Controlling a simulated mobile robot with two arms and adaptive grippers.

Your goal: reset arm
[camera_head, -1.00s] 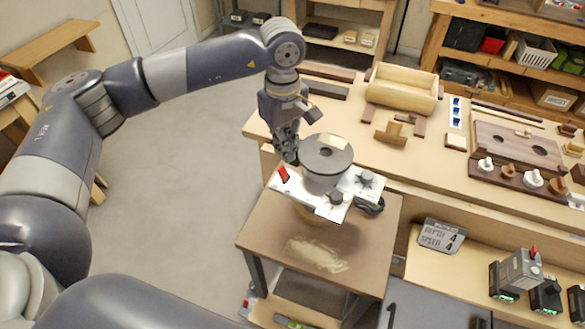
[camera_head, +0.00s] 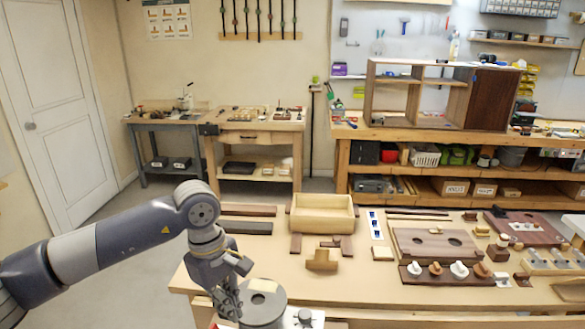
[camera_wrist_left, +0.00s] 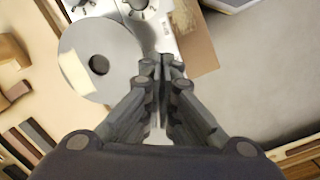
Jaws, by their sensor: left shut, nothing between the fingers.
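My left gripper (camera_head: 228,303) hangs at the end of my left arm, fingers down, at the front left edge of the wooden bench (camera_head: 190,282). It is just left of a round grey disc-topped machine (camera_head: 264,300) with a pale label. The left wrist view shows the fingers (camera_wrist_left: 160,72) closed together with nothing between them. The machine's disc (camera_wrist_left: 84,62) lies to their left there. I cannot tell whether the fingers touch the machine. My right gripper is in neither view.
The bench holds an open wooden box (camera_head: 322,214), a two-hole board (camera_head: 436,243), a row of knobs (camera_head: 437,270) and dark wood strips (camera_head: 247,228). A shelf cabinet (camera_head: 418,95) stands on the back bench. Floor shows between the benches.

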